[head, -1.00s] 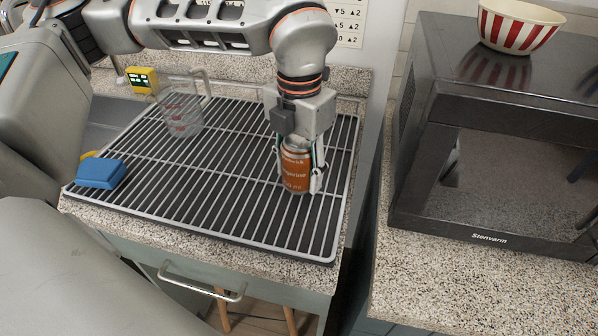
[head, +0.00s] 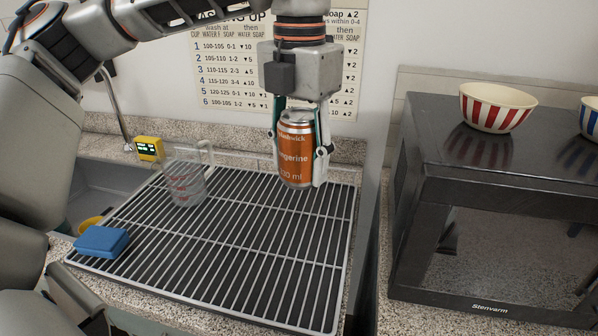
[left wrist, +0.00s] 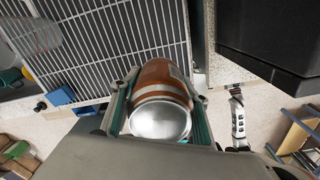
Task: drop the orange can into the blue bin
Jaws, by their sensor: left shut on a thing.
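The orange can (head: 295,150) is upright between the fingers of my left gripper (head: 300,160), which is shut on it. The can is held above the wire drying rack (head: 215,245), toward its right side. In the left wrist view the can (left wrist: 162,95) shows its silver end, with the rack (left wrist: 95,35) beyond it. No blue bin can be made out in the head view. My right gripper is not in view.
A clear measuring jug (head: 187,180) and a blue sponge-like block (head: 102,242) are on the rack. A yellow timer (head: 149,148) stands behind. A dark oven marked Stenvarm (head: 440,190) stands at right, with a red-striped bowl (head: 497,107) on top.

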